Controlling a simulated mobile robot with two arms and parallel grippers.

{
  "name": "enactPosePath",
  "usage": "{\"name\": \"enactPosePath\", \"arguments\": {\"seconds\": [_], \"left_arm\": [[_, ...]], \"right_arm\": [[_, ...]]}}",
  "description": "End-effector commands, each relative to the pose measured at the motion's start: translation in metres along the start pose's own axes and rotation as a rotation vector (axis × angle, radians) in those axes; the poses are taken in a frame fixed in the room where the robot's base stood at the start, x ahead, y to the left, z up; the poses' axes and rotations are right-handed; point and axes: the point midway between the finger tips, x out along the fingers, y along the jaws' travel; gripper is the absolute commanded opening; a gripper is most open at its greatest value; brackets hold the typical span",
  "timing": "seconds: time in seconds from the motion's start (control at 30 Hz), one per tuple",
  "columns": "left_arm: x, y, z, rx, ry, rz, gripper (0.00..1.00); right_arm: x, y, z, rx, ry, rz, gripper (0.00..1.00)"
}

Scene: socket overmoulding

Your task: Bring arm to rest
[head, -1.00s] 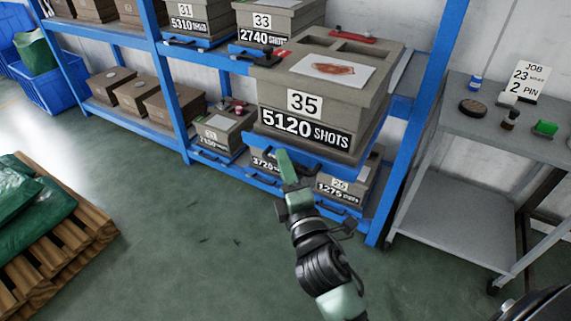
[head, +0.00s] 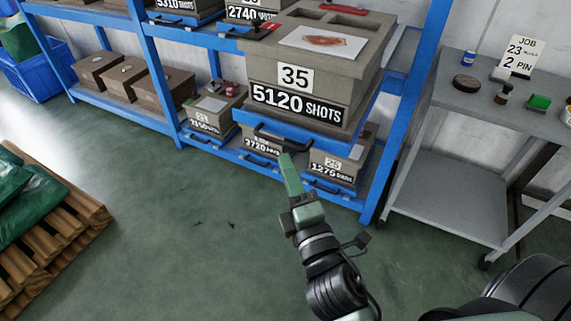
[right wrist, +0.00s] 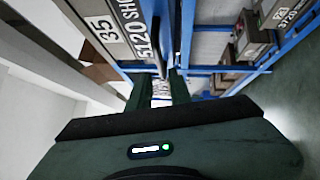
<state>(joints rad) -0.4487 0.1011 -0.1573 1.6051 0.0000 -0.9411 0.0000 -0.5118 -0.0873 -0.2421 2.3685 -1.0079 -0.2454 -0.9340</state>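My right gripper (head: 291,172) is in front of the blue rack, just below the black handle (head: 268,136) of the pulled-out blue tray, apart from it as far as I can tell. In the right wrist view its two green fingers (right wrist: 158,92) stand apart with nothing between them. Mould box 35 (head: 315,75), labelled 5120 shots, sits on that tray; it also shows in the right wrist view (right wrist: 112,32). My left gripper is not in view.
The blue rack (head: 158,75) holds more mould boxes. A grey trolley (head: 455,205) with small parts and a job card (head: 521,57) stands at right. A pallet (head: 60,240) with green bags is at left. The green floor (head: 190,240) between is clear.

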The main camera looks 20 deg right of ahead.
Motion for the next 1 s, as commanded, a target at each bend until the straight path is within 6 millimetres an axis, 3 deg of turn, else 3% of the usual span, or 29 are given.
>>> {"name": "enactPosePath", "arguments": {"seconds": [0.37, 0.47, 0.57, 0.73, 0.9, 1.0], "left_arm": [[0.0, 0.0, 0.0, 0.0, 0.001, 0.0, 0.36], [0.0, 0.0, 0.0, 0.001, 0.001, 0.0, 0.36], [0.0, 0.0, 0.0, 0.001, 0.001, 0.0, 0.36], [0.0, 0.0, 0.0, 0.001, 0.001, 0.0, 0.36], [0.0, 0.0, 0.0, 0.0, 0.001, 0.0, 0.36], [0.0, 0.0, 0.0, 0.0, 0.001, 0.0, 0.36]], "right_arm": [[0.001, -0.001, 0.0, 0.003, 0.0, -0.003, 0.2], [0.001, -0.018, -0.002, 0.045, 0.002, -0.043, 0.2], [0.0, -0.062, -0.007, 0.159, 0.0, -0.152, 0.2], [-0.022, -0.183, -0.017, 0.467, -0.069, -0.469, 0.2], [-0.077, -0.3, -0.021, 0.752, -0.245, -0.8, 0.2], [-0.115, -0.352, -0.02, 0.88, -0.374, -0.961, 0.2]]}}
